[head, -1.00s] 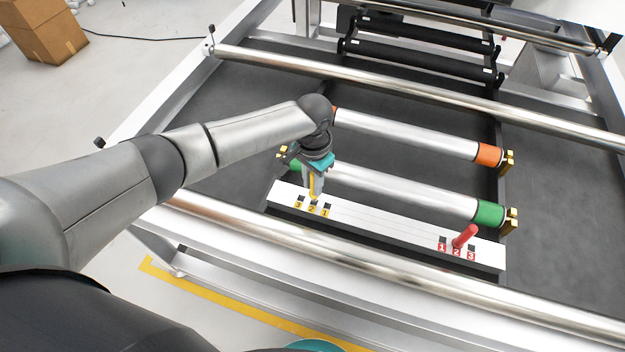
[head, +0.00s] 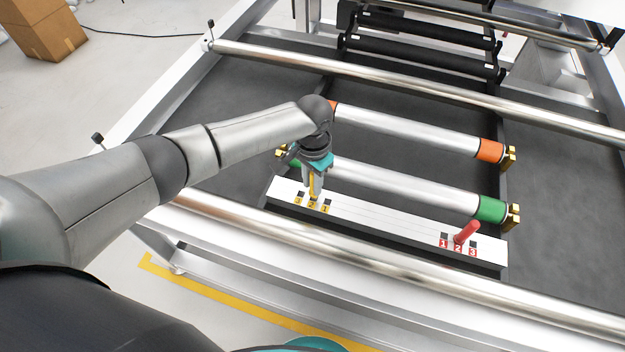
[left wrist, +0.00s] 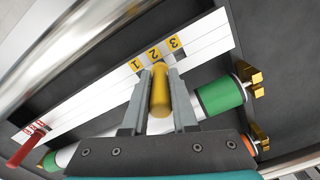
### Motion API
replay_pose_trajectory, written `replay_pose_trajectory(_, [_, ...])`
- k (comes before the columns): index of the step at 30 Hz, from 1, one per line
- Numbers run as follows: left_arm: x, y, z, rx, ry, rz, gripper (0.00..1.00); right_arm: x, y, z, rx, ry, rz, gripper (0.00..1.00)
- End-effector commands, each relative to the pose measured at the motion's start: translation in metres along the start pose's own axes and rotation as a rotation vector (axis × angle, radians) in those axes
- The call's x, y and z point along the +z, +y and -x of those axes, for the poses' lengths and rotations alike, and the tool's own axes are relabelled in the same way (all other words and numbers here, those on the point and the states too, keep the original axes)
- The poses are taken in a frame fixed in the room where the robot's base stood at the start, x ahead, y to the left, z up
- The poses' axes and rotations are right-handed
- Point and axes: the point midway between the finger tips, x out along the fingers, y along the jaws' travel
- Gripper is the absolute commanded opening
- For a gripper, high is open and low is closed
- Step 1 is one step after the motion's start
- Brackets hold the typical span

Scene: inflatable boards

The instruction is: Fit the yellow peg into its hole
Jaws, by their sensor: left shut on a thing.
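My left gripper (head: 314,192) is shut on the yellow peg (left wrist: 160,92), which stands between its fingers in the left wrist view. The peg's lower end is at the yellow labels 1, 2 and 3 on the white board (head: 385,222), close to label 2. In the head view the fingers hide most of the peg, and I cannot tell whether its tip is inside a hole. A red peg (head: 467,232) stands tilted at the red labels on the board's right end; it also shows in the left wrist view (left wrist: 26,148). My right gripper is not in view.
A roller with green ends (head: 410,187) lies just behind the board, and one with orange ends (head: 415,132) lies farther back. A long metal bar (head: 370,262) runs along the front. Dark flat surface (head: 570,200) is clear at the right.

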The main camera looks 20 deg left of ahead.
Motion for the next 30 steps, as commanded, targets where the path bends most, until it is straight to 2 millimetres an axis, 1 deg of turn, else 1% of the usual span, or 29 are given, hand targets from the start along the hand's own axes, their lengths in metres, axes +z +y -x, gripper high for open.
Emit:
replay_pose_trajectory(26, [-0.001, 0.0, -0.023, 0.001, 0.001, 0.0, 0.0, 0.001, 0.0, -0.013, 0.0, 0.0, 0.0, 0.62])
replay_pose_trajectory(27, [-0.001, 0.0, -0.022, 0.001, 0.001, 0.0, 0.3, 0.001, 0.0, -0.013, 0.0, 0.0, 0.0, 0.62])
replay_pose_trajectory(30, [-0.001, 0.0, -0.022, 0.001, 0.001, 0.0, 0.41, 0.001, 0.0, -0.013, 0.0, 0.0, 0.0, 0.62])
